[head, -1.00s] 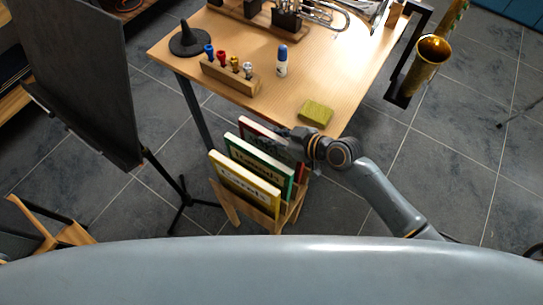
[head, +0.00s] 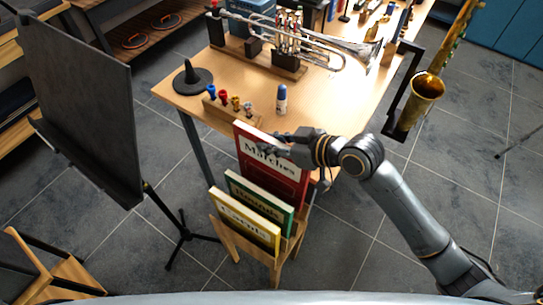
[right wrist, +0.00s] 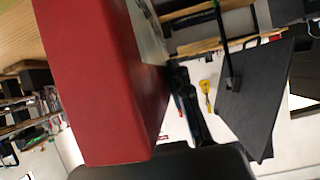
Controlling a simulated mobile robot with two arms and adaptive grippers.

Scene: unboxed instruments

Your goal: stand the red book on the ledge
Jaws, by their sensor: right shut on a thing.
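The red book (head: 272,172), with "Marches" on its pale label, stands upright, raised above the back of a wooden rack (head: 262,262). It also fills the left of the right wrist view (right wrist: 95,85). My right gripper (head: 280,145) is shut on the red book near its top, coming in from the right. A black music stand (head: 85,105) stands at the left, with a narrow ledge (head: 85,165) along its lower edge. In the right wrist view a dark panel (right wrist: 258,98) shows right of the book. My left gripper is not in view.
A green book (head: 258,200) and a yellow book (head: 245,222) stand in the rack. The wooden table (head: 330,95) behind holds a trumpet (head: 320,45), mouthpieces and a small bottle (head: 282,100). A saxophone (head: 425,95) hangs at right. The floor between rack and stand is mostly clear.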

